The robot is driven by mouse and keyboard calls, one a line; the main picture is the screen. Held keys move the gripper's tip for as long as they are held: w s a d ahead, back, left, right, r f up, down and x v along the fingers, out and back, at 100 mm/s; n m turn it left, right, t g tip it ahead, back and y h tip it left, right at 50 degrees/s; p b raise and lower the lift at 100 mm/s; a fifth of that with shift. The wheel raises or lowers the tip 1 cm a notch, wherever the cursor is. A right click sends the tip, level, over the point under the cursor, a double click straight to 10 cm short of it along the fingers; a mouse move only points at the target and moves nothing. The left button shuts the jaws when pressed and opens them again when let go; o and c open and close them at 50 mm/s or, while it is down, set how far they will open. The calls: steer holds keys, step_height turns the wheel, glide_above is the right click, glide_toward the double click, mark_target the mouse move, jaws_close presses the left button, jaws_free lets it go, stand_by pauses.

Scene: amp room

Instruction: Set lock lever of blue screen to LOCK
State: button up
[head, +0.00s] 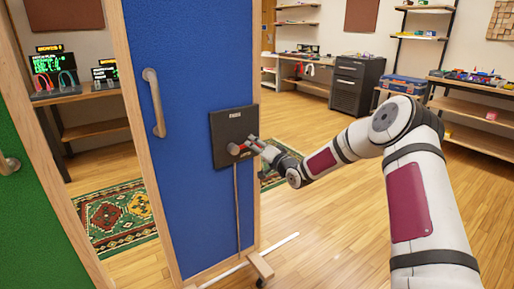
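The blue screen (180,90) is a tall blue panel in a light wooden frame, standing left of my arm. A black lock plate (228,124) is fixed to its right side, with a small label near the top that is too small to read. The lock lever (234,149) shows as a small reddish and grey end at the plate's lower middle. My gripper (246,147) is right at the lever, in front of the plate's lower right part. I cannot tell whether its fingers touch or hold the lever, or which setting the lever is at.
A thin rod (237,210) runs from the plate down toward the floor. A grey handle (154,103) is on the screen's left side. The screen's wooden foot (260,267) has a caster. A green panel (22,200) stands at left. Open wooden floor (330,225) lies to the right.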

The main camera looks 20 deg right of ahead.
steer(key=shift+s+d, duration=0.15)
steer(key=shift+s, duration=0.1)
steer(key=v, duration=1.1)
steer(key=shift+s, duration=0.2)
steer(key=shift+r, duration=0.1)
